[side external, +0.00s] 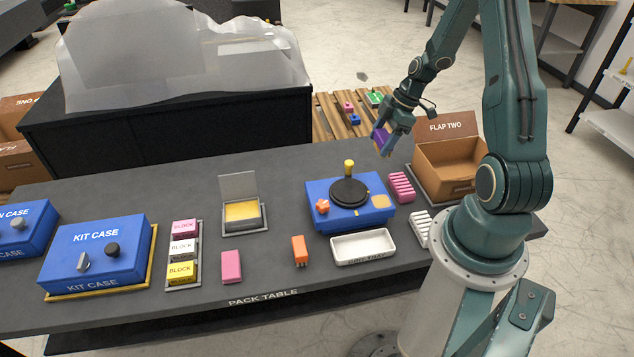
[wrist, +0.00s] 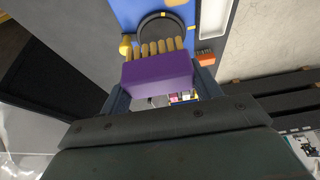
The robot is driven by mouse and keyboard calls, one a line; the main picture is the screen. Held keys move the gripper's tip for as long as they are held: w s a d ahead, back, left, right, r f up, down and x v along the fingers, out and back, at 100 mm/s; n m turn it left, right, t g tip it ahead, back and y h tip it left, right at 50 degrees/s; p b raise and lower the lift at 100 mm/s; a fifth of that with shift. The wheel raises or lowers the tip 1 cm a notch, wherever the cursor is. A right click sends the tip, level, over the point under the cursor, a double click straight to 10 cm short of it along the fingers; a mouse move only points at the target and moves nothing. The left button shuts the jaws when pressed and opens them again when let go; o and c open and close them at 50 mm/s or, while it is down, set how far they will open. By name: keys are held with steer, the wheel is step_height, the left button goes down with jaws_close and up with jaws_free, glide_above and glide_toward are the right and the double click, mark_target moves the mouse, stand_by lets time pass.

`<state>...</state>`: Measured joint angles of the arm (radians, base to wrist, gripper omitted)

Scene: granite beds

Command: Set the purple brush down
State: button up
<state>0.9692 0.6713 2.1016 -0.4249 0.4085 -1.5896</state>
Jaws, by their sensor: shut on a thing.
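The purple brush (side external: 379,135) is held in my gripper (side external: 384,142), in the air above the back edge of the dark pack table (side external: 290,185). In the wrist view the brush (wrist: 158,74) lies across between the two fingers of my gripper (wrist: 162,88), and its tan bristles point away from the palm. The gripper is shut on its purple body. The brush touches nothing else that I can see.
Bare tabletop lies left of the blue unit.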

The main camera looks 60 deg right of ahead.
mark_target(380, 136)
steer(key=r, duration=0.3)
steer(key=shift+w+a, duration=0.2)
steer(key=shift+a, duration=0.05)
steer(key=w+a+n+g+y, duration=0.1)
steer(key=w+a+n, duration=0.2)
steer(key=w+a, duration=0.4)
steer(key=w+a+n+g, duration=0.15)
steer(key=w+a, duration=0.35)
steer(key=a, duration=0.5)
steer(key=w+a+n, duration=0.3)
steer(key=a+n, duration=0.2)
steer(key=a, duration=1.3)
steer(key=shift+m+g, duration=0.25)
steer(key=shift+g, duration=0.1)
steer(key=f, duration=0.5)
steer(key=shift+s+d, duration=0.2)
steer(key=shift+d, duration=0.05)
steer(key=shift+f, duration=0.1)
step_height(380, 136, down, 16)
steer(key=shift+f, duration=0.1)
